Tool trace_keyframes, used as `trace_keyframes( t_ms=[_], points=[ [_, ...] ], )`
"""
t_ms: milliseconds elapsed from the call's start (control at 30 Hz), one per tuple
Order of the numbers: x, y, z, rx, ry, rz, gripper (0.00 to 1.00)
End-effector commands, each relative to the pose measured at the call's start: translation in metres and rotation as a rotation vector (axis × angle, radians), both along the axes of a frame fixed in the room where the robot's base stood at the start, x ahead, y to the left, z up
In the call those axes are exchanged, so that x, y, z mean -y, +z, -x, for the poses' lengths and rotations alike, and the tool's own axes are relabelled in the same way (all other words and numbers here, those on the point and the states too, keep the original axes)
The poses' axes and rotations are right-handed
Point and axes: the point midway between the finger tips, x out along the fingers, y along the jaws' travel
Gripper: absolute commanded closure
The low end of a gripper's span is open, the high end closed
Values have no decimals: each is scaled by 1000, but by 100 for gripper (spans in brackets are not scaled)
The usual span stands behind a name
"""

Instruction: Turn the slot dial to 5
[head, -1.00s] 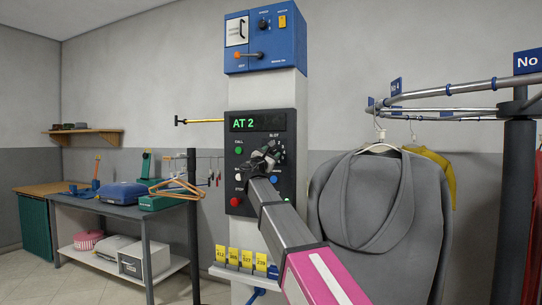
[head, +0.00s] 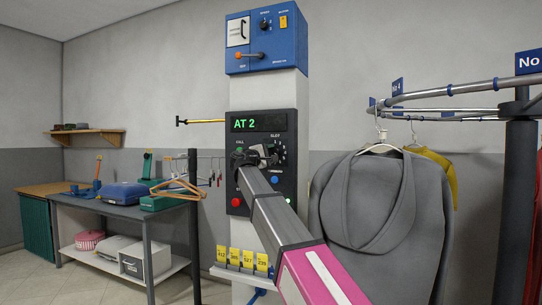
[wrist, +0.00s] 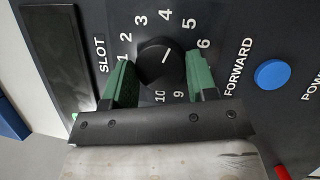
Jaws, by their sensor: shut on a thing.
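The slot dial (wrist: 153,60) is a round black knob ringed by printed numbers on the dark control panel (head: 287,207). Its white pointer line slants up and right in the wrist view, toward the 5–6 side; I cannot tell exactly which mark it meets. My gripper (wrist: 158,80) has its green finger pads on either side of the knob and is shut on it. The same gripper (head: 258,155) covers most of the dial in the head view. The panel display (head: 257,123) reads "AT 2" in green.
A blue FORWARD button (wrist: 272,74) sits right of the dial. A red button (head: 236,202) is at the panel's lower left. A grey coat (head: 378,200) hangs from the rail at right.

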Motion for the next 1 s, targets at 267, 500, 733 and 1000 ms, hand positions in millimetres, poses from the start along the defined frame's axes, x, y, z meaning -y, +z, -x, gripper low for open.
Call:
trace_keyframes(
  t_ms=[267, 500, 733, 1000],
  points=[
    [-1, 1, 0, 42, 2, -114, 71],
    [-1, 1, 0, 56, 2, -148, 71],
    [-1, 1, 0, 57, 2, -151, 71],
    [-1, 1, 0, 56, 2, -150, 23]
  ],
)
